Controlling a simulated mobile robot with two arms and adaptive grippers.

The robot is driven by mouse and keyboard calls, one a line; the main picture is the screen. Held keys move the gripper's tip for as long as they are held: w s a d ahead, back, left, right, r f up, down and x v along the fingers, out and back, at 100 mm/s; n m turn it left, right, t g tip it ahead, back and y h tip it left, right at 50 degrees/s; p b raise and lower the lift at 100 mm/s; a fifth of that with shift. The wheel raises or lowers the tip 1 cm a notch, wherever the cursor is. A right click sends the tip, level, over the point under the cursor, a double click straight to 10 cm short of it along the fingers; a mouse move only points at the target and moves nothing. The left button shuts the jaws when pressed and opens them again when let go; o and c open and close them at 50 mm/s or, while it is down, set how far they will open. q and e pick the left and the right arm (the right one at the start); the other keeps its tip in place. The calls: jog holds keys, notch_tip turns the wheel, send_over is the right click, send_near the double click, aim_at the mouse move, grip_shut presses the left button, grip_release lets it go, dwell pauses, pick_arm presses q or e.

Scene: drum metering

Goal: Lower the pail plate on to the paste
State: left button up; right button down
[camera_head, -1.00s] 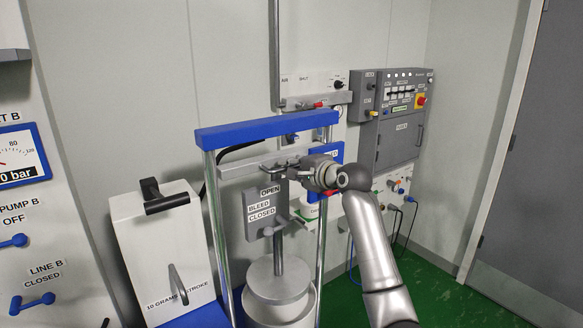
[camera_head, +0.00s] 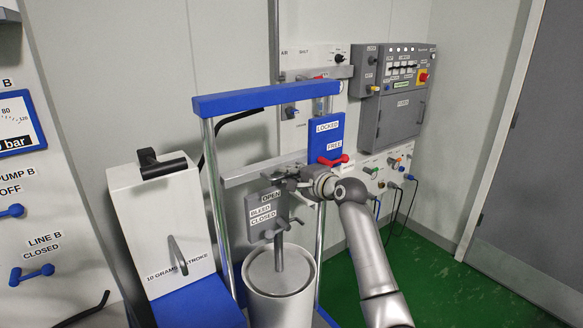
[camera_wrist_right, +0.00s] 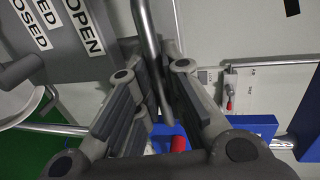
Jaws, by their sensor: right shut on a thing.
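The white pail (camera_head: 282,312) stands between the posts of a blue-topped frame. The round grey pail plate (camera_head: 263,276) shows inside the pail's rim, on a vertical shaft (camera_head: 279,255) below a grey crossbar (camera_head: 243,174). Paste under the plate is hidden. A grey box (camera_head: 265,215) marked OPEN, BLEED, CLOSED hangs by the shaft. My right gripper (camera_head: 286,181) is at the crossbar, just above this box. In the right wrist view its fingers (camera_wrist_right: 160,85) are shut on a thin metal bar (camera_wrist_right: 148,50). My left gripper is not in view.
The blue top beam (camera_head: 265,98) spans above my right gripper. A blue LOCKED/FREE panel (camera_head: 325,138) with a red lever (camera_head: 333,160) is close behind the gripper. A white pump unit (camera_head: 160,220) stands left. Green floor (camera_head: 450,285) is open at right.

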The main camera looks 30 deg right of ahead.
jog(key=shift+f, duration=0.25)
jog(key=c, duration=1.6)
grip_release()
jog(key=shift+o, duration=0.4)
jog(key=shift+r, duration=0.15)
jog(key=v, duration=1.2)
jog(key=shift+a, duration=0.1)
